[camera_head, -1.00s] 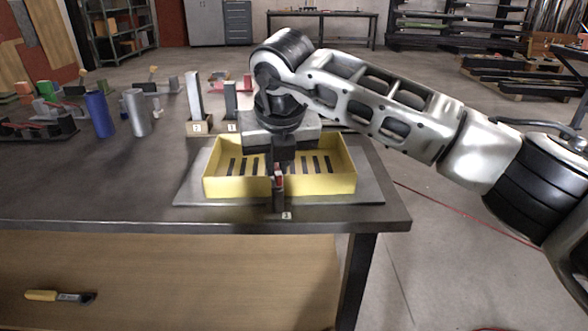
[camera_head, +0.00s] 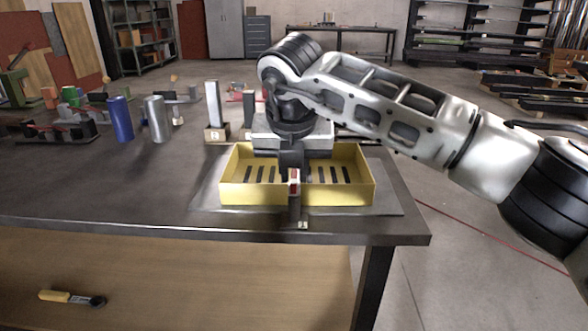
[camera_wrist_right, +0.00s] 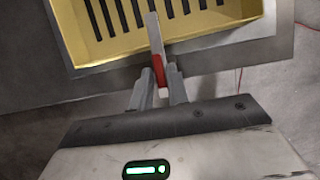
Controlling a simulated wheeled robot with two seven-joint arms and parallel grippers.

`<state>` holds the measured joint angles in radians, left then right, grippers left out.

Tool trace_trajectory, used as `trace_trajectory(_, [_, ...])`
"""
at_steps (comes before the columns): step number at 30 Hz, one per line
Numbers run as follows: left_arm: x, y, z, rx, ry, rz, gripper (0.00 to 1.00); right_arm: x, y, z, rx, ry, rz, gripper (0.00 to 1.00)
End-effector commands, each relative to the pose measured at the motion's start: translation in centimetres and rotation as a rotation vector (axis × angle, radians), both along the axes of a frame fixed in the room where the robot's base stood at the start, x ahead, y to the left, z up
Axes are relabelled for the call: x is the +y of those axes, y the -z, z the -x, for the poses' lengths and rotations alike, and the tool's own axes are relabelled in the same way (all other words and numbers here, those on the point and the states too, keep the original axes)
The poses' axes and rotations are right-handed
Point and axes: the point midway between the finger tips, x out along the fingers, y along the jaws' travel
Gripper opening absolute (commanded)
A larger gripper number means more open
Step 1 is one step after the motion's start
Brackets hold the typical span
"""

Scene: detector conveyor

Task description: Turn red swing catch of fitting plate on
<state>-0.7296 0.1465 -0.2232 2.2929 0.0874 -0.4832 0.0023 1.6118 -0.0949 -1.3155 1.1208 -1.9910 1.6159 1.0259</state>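The fitting plate (camera_head: 205,197) lies at the front right of the dark table, and a yellow slotted tray (camera_head: 240,193) sits on it. The red swing catch (camera_head: 294,180) is on a dark post at the tray's front wall, above a label marked 3. In the right wrist view it shows as a pale bar with a red part (camera_wrist_right: 158,70). My right gripper (camera_head: 292,168) reaches down over the tray to the catch. Its fingers (camera_wrist_right: 160,88) are on either side of the bar; whether they press on it is unclear. My left gripper is out of view.
Labelled blocks with upright posts (camera_head: 214,110) stand behind the tray at left. A blue cylinder (camera_head: 120,119) and a grey cylinder (camera_head: 155,119) stand further left. The table's front edge is close to the plate. The table's front left is clear.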

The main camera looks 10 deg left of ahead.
Motion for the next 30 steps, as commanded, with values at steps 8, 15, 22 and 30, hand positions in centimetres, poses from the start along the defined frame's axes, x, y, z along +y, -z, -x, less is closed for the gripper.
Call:
trace_trajectory(8, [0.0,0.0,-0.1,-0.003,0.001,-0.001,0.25,0.0,0.0,0.0,0.002,0.0,0.0,0.32])
trace_trajectory(15, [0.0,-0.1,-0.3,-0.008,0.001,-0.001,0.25,-0.1,-1.6,0.6,-0.001,0.0,-0.001,0.32])
trace_trajectory(22, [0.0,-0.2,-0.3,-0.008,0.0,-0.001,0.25,-0.3,-6.5,2.6,-0.003,-0.002,-0.002,0.32])
trace_trajectory(30, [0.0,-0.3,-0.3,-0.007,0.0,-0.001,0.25,-0.7,-12.0,4.9,-0.002,-0.001,0.0,0.32])
